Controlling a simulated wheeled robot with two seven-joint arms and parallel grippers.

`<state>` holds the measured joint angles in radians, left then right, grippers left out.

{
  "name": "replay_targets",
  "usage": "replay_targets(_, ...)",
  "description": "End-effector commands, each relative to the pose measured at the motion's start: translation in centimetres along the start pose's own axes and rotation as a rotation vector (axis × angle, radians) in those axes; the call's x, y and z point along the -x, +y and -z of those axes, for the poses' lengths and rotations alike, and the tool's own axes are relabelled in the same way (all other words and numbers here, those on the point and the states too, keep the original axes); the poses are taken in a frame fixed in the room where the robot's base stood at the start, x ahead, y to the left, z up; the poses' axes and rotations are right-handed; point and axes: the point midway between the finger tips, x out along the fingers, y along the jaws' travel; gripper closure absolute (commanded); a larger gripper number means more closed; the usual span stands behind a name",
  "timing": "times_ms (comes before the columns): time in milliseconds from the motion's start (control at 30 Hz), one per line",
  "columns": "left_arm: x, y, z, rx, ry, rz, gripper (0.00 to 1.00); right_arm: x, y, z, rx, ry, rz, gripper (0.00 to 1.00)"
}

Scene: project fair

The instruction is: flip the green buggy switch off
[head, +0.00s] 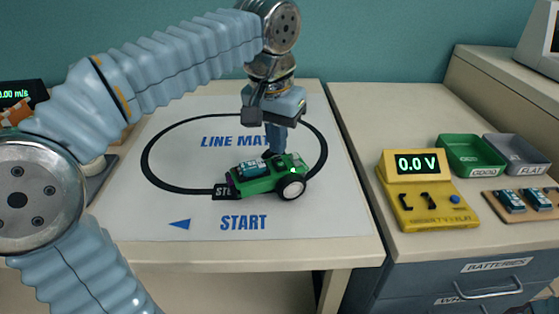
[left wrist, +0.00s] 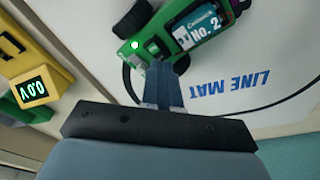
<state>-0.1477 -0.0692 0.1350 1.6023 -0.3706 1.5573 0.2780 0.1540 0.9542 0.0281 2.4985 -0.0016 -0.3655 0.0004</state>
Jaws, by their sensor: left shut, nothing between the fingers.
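The green buggy (head: 270,175) stands on the white line mat near the black oval line, with a black wheel on its near side. A teal and white battery (head: 252,169) lies on its top; in the left wrist view the battery (left wrist: 203,22) reads "No. 2". My left gripper (head: 272,152) is shut and empty, pointing down at the far side of the buggy. In the left wrist view my left gripper's fingertips (left wrist: 160,68) are at the buggy's (left wrist: 155,47) edge; I cannot tell if they touch. My right gripper is not in view.
On the right counter stand a yellow battery tester (head: 425,200) reading 0.0 V, a green tray (head: 470,160) marked GOOD, a grey tray (head: 516,158) marked FLAT and a wooden holder (head: 492,200) with batteries. The mat (head: 320,210) is clear around the buggy.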

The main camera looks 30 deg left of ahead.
Motion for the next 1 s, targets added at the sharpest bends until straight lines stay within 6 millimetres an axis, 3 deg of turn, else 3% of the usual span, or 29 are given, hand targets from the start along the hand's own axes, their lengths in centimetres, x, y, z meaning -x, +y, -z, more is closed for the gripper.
replay_targets(1000, -0.98, -0.01, -0.15, 0.0, 0.0, 0.0, 1.0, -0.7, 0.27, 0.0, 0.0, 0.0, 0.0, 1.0)
